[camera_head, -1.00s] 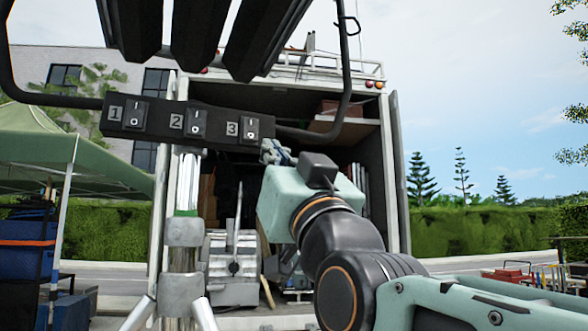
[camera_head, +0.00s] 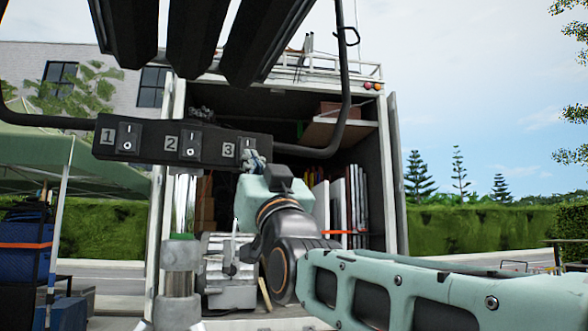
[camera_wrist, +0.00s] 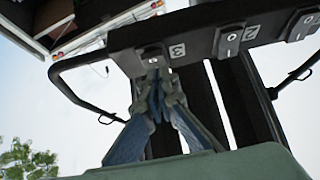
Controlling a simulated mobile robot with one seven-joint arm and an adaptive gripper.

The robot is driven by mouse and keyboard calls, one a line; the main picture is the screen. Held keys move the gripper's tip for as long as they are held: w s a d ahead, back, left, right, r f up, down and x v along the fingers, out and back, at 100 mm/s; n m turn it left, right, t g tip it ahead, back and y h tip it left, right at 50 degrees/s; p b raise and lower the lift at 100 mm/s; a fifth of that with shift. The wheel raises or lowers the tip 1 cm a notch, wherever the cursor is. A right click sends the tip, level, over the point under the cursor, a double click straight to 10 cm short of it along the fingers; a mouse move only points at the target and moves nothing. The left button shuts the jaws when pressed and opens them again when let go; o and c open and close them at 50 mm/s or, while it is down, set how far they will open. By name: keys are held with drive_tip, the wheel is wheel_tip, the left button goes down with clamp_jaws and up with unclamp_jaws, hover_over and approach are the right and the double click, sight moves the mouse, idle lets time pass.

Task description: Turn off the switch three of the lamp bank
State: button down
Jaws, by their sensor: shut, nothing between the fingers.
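The lamp bank's black switch bar (camera_head: 208,147) hangs level at the left of the head view, with numbered rocker switches marked 1, 2 and 3. Switch three (camera_head: 248,143) is at its right end; its lower part is hidden by my gripper (camera_head: 252,157). In the wrist view, switch three (camera_wrist: 152,54) is beside the label 3, and my gripper (camera_wrist: 157,76) is shut and empty with its tips right at the switch's lower edge in that picture. I cannot tell whether the tips touch it, or how the rocker is set.
Switch two (camera_head: 190,144) and switch one (camera_head: 128,136) are to the left on the bar. A black tube frame (camera_head: 345,90) curves around the bar, and dark lamp housings (camera_head: 195,40) hang above. An open truck (camera_head: 398,170) stands behind.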

drive_tip(key=shift+w+a+f, duration=0.1)
drive_tip(key=shift+w+a, duration=0.3)
drive_tip(key=shift+w, duration=0.35)
drive_tip(key=shift+f, duration=0.1)
drive_tip(key=w+t+b, duration=0.1)
drive_tip(key=b, duration=0.3)
drive_tip(key=a+t+y+b, duration=0.1)
drive_tip(key=b, duration=0.3)
drive_tip(key=shift+w+f, duration=0.35)
drive_tip(key=shift+f, duration=0.1)
